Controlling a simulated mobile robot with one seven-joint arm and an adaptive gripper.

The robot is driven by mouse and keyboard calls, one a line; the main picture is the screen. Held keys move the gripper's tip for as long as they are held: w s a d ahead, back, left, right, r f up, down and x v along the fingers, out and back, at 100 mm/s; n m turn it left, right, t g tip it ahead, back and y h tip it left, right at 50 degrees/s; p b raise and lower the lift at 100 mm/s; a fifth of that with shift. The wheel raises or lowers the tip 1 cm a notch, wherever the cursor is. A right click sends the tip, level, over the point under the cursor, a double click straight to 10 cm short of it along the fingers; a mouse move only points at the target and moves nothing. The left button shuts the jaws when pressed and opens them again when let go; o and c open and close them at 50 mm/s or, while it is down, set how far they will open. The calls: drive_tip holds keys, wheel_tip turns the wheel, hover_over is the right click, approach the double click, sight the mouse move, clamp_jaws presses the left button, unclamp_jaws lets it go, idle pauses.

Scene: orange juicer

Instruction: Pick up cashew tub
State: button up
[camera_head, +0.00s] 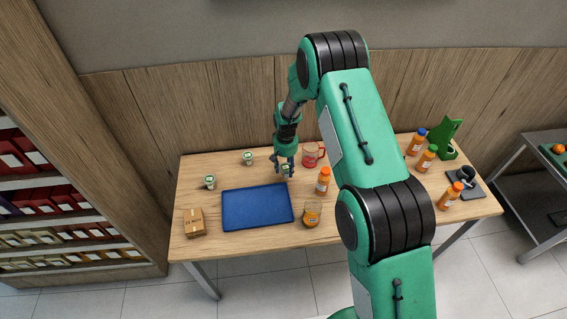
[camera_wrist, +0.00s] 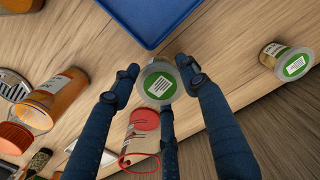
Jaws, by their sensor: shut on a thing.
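A small clear tub with a green and white lid label, the cashew tub (camera_wrist: 160,88), sits between the fingers of my gripper (camera_wrist: 160,82). The fingers are shut around its sides, and the lid faces the wrist camera. In the head view my gripper (camera_head: 285,169) is behind the blue tray's back right corner, with the tub (camera_head: 286,168) small in its grasp. Its label is too small to read. I cannot tell whether its base touches the table.
Similar tubs (camera_head: 248,158) (camera_head: 210,181) stand left of my gripper. A blue tray (camera_head: 224,209) lies in front. A red-topped jug (camera_head: 312,154), an orange bottle (camera_head: 323,182) and a glass of juice (camera_head: 312,214) stand to the right. A cardboard box (camera_head: 195,223) sits at the front left.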

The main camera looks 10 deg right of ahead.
drive_tip(key=s+d+r, duration=0.1)
drive_tip(key=s, duration=1)
idle(0.5)
drive_tip(key=s+a+m+b, duration=0.1)
drive_tip(key=s+a+b, duration=0.3)
drive_tip(key=s, duration=0.4)
drive_tip(key=s+a+b, duration=0.4)
drive_tip(key=s+a, duration=0.2)
drive_tip(key=s, duration=0.3)
drive_tip(key=shift+a+r+m, duration=0.15)
drive_tip(key=shift+r+m, duration=0.2)
drive_tip(key=shift+m, duration=0.05)
drive_tip(key=w+a, duration=0.1)
drive_tip(key=w, duration=0.3)
drive_tip(key=w+a+f+b, duration=0.1)
drive_tip(key=w+a, duration=0.1)
drive_tip(key=w, duration=0.3)
drive_tip(key=w+a+b, duration=0.1)
drive_tip(key=w+a, duration=0.1)
drive_tip(key=w, duration=0.3)
drive_tip(key=shift+w+f, duration=0.1)
drive_tip(key=shift+f, duration=0.2)
drive_tip(key=shift+w+a, duration=0.1)
drive_tip(key=shift+w, duration=0.35)
